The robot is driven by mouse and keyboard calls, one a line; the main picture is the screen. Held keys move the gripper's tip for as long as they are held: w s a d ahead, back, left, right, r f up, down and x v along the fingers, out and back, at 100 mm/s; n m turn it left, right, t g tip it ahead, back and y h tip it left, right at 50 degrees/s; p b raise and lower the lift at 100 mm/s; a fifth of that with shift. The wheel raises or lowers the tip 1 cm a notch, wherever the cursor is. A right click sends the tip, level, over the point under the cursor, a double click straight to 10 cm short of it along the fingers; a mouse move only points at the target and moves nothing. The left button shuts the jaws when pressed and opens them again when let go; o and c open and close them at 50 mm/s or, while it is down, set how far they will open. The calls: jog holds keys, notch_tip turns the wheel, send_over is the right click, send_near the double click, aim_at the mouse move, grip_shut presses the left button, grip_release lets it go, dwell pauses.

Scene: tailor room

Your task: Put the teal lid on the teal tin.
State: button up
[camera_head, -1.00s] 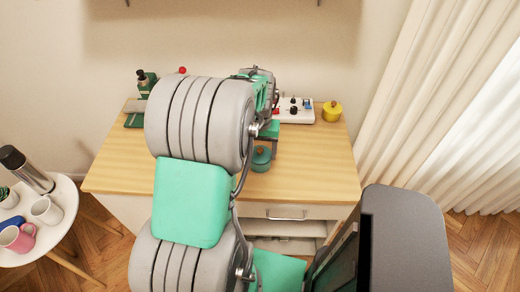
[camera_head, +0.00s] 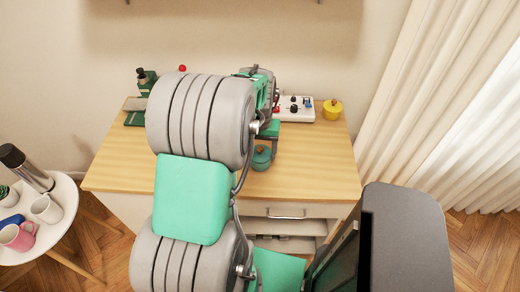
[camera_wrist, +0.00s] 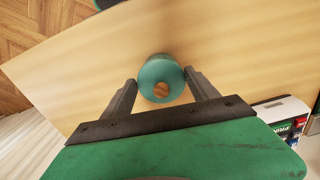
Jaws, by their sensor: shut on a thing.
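The round teal lid (camera_wrist: 172,94) with a brown knob shows between the two dark fingers of my gripper (camera_wrist: 161,77) in the wrist view. My gripper is shut on the lid. In the head view the lid (camera_head: 262,152) is right over the teal tin (camera_head: 261,164), which stands on the wooden desk. The two look in line and close together. I cannot tell whether the lid rests flat on the rim. In the head view my arm hides most of the gripper and the desk behind it.
The wooden desk (camera_head: 315,170) is clear to the right of the tin. A yellow tin (camera_head: 332,110) and a white box with small colored items (camera_head: 297,113) stand at the back right. A green machine (camera_head: 146,80) is at the back left. A side table with mugs (camera_head: 47,209) is at far left.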

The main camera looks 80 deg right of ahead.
aim_at(260, 150)
jog(key=shift+f, duration=0.4)
jog(key=o, duration=1)
jog(key=shift+o, duration=0.2)
notch_tip(260, 150, up, 11)
jog(key=p, duration=0.7)
